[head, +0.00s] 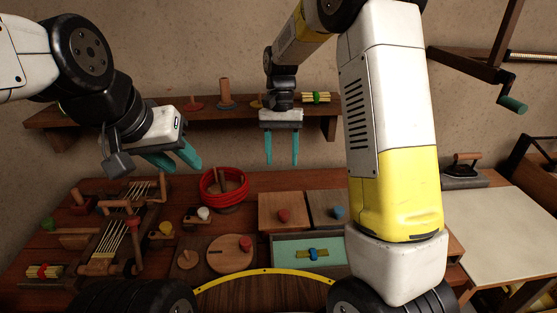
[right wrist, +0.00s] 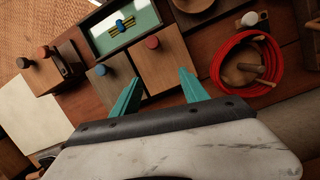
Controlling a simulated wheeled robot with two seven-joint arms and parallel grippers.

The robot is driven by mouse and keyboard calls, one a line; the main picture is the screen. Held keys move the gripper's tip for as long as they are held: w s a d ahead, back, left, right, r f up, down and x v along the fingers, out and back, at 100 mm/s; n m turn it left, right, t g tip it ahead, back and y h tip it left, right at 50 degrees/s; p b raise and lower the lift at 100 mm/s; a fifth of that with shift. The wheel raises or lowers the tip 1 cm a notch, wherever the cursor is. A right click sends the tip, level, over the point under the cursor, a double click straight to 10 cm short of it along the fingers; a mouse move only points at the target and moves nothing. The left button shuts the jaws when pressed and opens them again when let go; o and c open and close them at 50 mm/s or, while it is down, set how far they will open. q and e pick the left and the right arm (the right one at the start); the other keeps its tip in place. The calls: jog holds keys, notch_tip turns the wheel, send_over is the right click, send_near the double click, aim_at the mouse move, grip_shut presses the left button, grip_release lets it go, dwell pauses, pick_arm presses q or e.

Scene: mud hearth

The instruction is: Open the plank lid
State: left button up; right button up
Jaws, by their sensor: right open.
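Two flat wooden panels lie side by side on the workbench, one with a red knob (head: 283,215) and one with a blue knob (head: 338,212). I cannot tell which is the plank lid. Both look closed and flat. The right wrist view shows the red-knob panel (right wrist: 166,67) and the blue-knob panel (right wrist: 118,80) beyond the fingers. My right gripper (head: 282,162) is open and empty, pointing down above and behind the panels; its open fingers show in the right wrist view (right wrist: 160,76). My left gripper (head: 184,166) is open and empty, above the bench at left.
A teal-lined compartment (head: 285,256) holding a tied yellow bundle (head: 313,254) adjoins the panels. A red coil (head: 223,185) stands left of them, with a round wooden lid (head: 229,262) in front. A small loom (head: 115,235) fills the left. My right arm hides part of the bench.

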jog(key=shift+v, duration=0.8)
